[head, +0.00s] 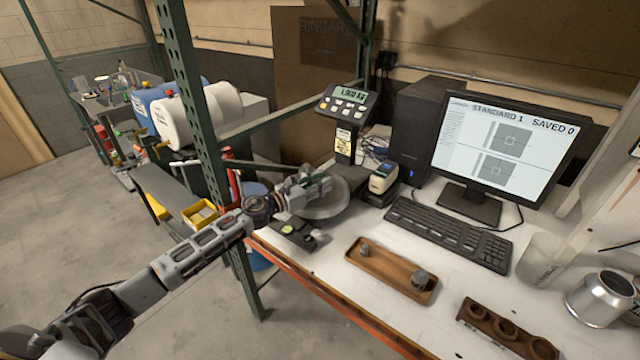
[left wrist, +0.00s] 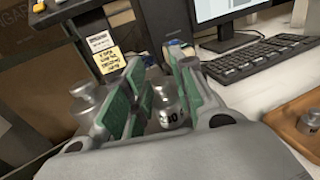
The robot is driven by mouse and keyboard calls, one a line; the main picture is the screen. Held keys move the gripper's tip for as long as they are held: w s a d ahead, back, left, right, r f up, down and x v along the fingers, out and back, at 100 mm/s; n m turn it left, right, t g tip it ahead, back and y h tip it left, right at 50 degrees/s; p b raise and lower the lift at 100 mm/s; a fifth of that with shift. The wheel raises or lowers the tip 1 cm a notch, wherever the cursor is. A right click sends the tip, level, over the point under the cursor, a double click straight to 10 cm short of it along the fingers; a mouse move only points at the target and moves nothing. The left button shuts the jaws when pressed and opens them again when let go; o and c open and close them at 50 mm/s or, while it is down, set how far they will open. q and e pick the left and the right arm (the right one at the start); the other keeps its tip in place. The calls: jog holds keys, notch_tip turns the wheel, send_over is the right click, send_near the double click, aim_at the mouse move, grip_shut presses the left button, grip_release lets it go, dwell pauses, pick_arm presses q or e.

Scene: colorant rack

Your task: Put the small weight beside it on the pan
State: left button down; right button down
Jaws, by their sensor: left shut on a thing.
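My left gripper (head: 312,183) is over the round scale pan (head: 328,210). In the left wrist view its green-padded fingers (left wrist: 165,100) are shut on a small metal weight (left wrist: 168,110), whose marking I cannot read fully. A second metal weight (left wrist: 85,100) stands just outside the fingers, at the left of that view. In the head view the gripper hides most of what is on the pan. I cannot tell whether the held weight touches the pan. The scale display (head: 349,96) is lit and seems to read about 1.000. My right gripper is not in view.
A wooden tray (head: 385,268) holds a weight (head: 419,279) at its right end and a smaller one (head: 365,247) at its left. A keyboard (head: 448,235), a monitor (head: 505,140) and a label printer (head: 382,179) stand behind. A green rack post (head: 205,135) rises beside my left arm.

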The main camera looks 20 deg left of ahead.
pick_arm(q)
jog(key=c, duration=1.2)
grip_release()
jog(key=shift+f, duration=0.1)
jog(key=shift+b+v, duration=0.35)
jog(key=shift+v, duration=0.7)
jog(key=shift+b+v, duration=1.45)
jog(key=shift+v, duration=3.5)
